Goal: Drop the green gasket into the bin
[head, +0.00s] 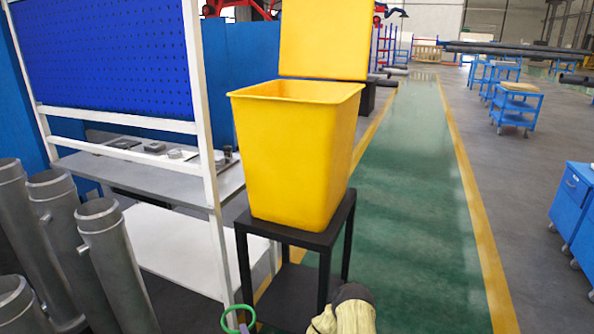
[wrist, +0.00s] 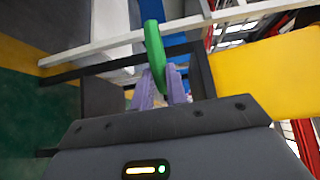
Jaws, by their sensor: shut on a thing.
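The green gasket (head: 238,318) is a thin ring at the bottom edge of the head view, left of my arm and in front of the black stand. It also shows in the wrist view (wrist: 155,55), seen nearly edge-on between purple fingertips. My gripper (wrist: 162,88) is shut on the gasket; in the head view only a small part of it shows at the ring. The yellow bin (head: 295,155) stands upright on the stand with its lid raised behind it. Its opening faces up, and its floor is hidden. The gasket is below and apart from the bin.
The black stand (head: 290,236) holds the bin. A white-framed workbench (head: 160,172) with a blue pegboard (head: 110,60) is to its left. Several grey pipes (head: 110,260) stand at the lower left. The green walkway (head: 412,200) on the right is clear. Blue carts (head: 515,108) are farther right.

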